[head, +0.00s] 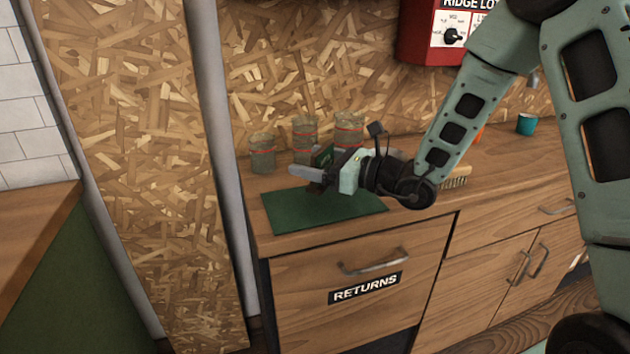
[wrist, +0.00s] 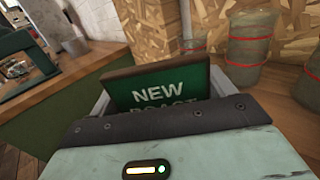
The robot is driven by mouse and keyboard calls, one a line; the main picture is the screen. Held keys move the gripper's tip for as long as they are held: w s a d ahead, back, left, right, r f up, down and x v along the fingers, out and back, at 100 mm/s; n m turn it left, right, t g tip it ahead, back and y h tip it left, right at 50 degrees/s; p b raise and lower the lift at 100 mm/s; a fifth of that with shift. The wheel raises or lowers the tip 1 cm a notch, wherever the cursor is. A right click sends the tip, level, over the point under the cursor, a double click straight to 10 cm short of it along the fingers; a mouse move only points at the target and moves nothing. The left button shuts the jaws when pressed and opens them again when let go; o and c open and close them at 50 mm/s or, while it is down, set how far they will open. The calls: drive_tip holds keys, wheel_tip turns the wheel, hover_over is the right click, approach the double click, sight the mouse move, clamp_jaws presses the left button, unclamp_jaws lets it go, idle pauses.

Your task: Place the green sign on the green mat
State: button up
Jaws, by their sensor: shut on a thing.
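The green sign (wrist: 163,88) has white lettering that reads "NEW" with a second line partly hidden by my gripper. It stands between the fingers in the wrist view, and part of it shows as a dark green piece in the head view (head: 322,156). My gripper (head: 314,178) is shut on the sign and is over the green mat. The flat green mat (head: 300,212) lies on the left end of the wooden counter. I cannot tell whether the sign's lower edge touches the mat.
Several banded jars, one of them (head: 262,153), stand behind the mat against the chipboard wall. A brush (head: 457,177) and a teal cup (head: 526,124) are to the right on the counter (head: 500,160). A drawer labelled "RETURNS" (head: 335,298) is below the mat.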

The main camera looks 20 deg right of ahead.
drive_tip(key=shift+f, duration=2)
drive_tip(key=shift+f+b, duration=0.2)
drive_tip(key=shift+b, duration=0.1)
drive_tip(key=o, duration=0.9)
drive_tip(key=shift+r, duration=0.1)
